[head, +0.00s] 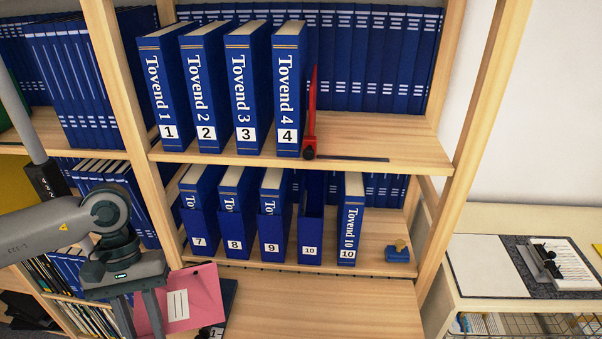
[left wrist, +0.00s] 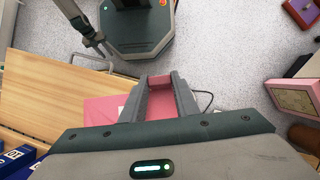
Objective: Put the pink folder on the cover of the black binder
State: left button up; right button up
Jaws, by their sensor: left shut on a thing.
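My left gripper (head: 140,318) is at the lower left of the head view, with its fingers over the pink folder (head: 200,298). It is shut on the folder. In the left wrist view pink shows between the fingers (left wrist: 161,82), with more of the folder to their left (left wrist: 101,109). The folder is tilted and has a pale label. The black binder (head: 229,296) shows only as a dark strip beside and behind the folder; most of it is hidden. I cannot tell whether the folder touches it. My right gripper is not seen.
A wooden shelf unit (head: 370,150) holds blue binders. Below it, a wooden surface (head: 320,305) is bare right of the black binder. A blue stamp (head: 397,252) stands on the lower shelf. A clipboard (head: 560,262) lies on the right cabinet. A pink box (left wrist: 295,97) is on the floor.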

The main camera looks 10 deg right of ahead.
aim_at(483, 262)
jog(key=k+l+z, duration=0.1)
jog(key=l+z, duration=0.2)
jog(key=l, duration=0.85)
jog(key=l+z, duration=0.3)
jog(key=l, duration=0.9)
jog(key=i, duration=0.05)
